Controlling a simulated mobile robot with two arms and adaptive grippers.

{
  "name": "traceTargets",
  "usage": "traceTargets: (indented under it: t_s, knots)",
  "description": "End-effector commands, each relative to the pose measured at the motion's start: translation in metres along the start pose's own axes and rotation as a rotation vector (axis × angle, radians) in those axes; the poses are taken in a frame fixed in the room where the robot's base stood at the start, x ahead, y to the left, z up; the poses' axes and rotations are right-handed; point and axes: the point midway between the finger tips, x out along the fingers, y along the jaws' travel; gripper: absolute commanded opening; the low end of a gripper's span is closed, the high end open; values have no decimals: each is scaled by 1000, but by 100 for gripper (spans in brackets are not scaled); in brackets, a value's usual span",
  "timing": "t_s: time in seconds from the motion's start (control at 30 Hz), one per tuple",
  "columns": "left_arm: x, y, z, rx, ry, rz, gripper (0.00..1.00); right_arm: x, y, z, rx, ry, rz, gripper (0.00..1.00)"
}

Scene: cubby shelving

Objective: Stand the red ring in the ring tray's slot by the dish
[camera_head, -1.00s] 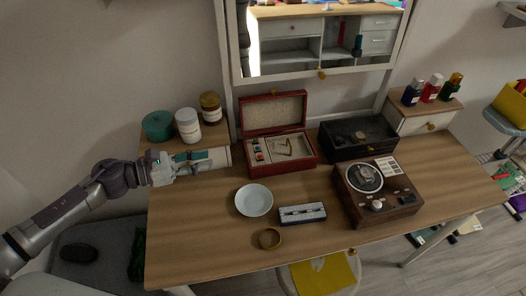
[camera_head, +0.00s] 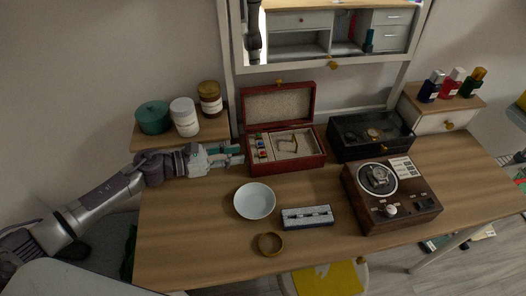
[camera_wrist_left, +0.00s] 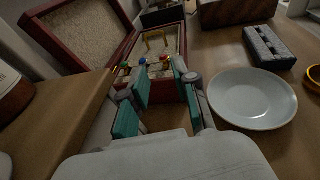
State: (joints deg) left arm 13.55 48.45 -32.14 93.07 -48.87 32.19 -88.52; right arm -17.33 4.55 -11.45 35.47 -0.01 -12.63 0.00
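The red jewellery box (camera_head: 318,163) stands open at the back of the table. Several small rings with coloured stones (camera_head: 259,149) stand in its left part; they also show in the left wrist view (camera_wrist_left: 142,61), one seemingly red, but too small to tell surely. My left gripper (camera_head: 238,155) is just left of the box, fingers pointing at it. In the left wrist view the gripper (camera_wrist_left: 160,85) is open and empty, with the rings beyond its fingertips. The ring tray (camera_head: 307,223), a grey slotted block, lies right of the white dish (camera_head: 255,202). My right gripper is out of view.
A gold bangle (camera_head: 270,250) lies in front of the dish. A black case (camera_head: 371,151) and a wooden device with a dial (camera_head: 391,226) stand to the right. Jars (camera_head: 184,128) stand on the left ledge. The table's left front is clear.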

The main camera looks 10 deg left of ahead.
Motion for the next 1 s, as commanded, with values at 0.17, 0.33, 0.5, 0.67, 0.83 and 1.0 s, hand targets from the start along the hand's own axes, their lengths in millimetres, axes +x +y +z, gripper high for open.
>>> traceTargets:
  t_s: [0.17,0.33,0.5,0.67,0.83,1.0]
  knots:
    - [16,0,0,0,0,-1,29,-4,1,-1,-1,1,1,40]
    - [33,-2,-2,-3,-2,-1,29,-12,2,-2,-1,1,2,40]
    - [59,-3,-6,-2,-2,0,29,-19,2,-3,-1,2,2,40]
    - [69,-4,-8,0,0,0,29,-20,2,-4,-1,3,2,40]
    - [69,-4,-9,0,1,0,29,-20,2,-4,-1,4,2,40]
    - [69,-4,-9,-1,1,0,6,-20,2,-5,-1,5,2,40]
